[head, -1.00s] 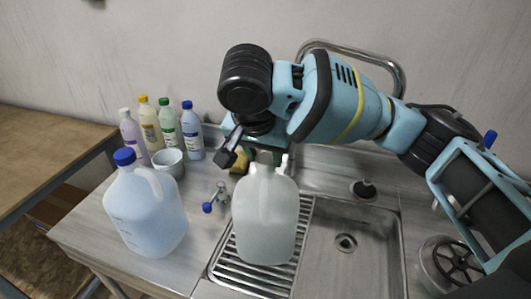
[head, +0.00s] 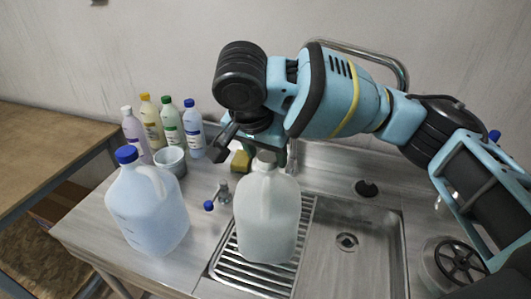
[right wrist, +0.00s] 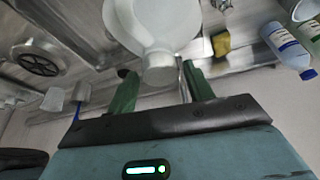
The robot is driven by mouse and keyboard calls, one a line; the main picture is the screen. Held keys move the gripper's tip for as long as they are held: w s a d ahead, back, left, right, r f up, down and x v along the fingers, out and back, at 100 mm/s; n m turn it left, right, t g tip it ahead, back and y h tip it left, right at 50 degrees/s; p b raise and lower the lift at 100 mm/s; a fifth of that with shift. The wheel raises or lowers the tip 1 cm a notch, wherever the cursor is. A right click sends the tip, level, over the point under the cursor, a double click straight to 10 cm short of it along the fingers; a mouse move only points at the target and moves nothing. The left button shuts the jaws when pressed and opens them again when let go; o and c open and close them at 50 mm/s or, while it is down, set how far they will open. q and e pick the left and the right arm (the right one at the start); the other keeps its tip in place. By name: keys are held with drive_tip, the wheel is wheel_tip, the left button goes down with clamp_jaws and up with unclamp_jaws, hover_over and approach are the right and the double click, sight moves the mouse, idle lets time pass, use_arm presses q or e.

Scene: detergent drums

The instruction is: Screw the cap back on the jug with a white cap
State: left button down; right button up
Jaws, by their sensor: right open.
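The translucent white jug (head: 267,218) stands upright on the ribbed drainboard of the sink. A white cap (head: 265,159) sits at the top of its neck; I cannot tell how tightly it is seated. My right gripper (head: 267,148) is just above and behind the cap, and its palm partly hides its fingers. In the right wrist view my right gripper (right wrist: 161,88) is open, with one green finger on each side of the cap (right wrist: 159,69) and gaps between. The jug (right wrist: 153,20) shows beyond the cap. My left gripper is out of view.
A blue-capped jug (head: 147,209) stands on the counter to the left. Several small bottles (head: 168,124), a grey bowl (head: 171,160) and a yellow sponge (head: 241,161) are behind. A small tap (head: 221,195) is left of the white-capped jug. The sink basin (head: 352,265) at right is empty.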

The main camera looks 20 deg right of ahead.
drive_tip(key=n, duration=0.1)
drive_tip(key=n+y, duration=0.1)
drive_tip(key=n, duration=0.1)
drive_tip(key=n+t, duration=0.1)
drive_tip(key=shift+s+d+n+y, duration=0.1)
drive_tip(key=shift+d+n+y, duration=0.2)
drive_tip(key=shift+n+y, duration=0.1)
drive_tip(key=shift+r+n, duration=0.1)
drive_tip(key=shift+n, duration=0.4)
drive_tip(key=n+y, duration=0.1)
drive_tip(key=n, duration=0.2)
drive_tip(key=shift+d+y, duration=0.15)
drive_tip(key=shift+y, duration=0.15)
drive_tip(key=shift+n+y, duration=0.4)
drive_tip(key=shift+n, duration=0.9)
drive_tip(key=shift+d+n+y, duration=0.2)
drive_tip(key=shift+n+y, duration=0.2)
drive_tip(key=shift+n, duration=0.8)
drive_tip(key=shift+d+n+g+y, duration=0.1)
drive_tip(key=shift+n+g+y, duration=0.4)
drive_tip(key=shift+n, duration=1.2)
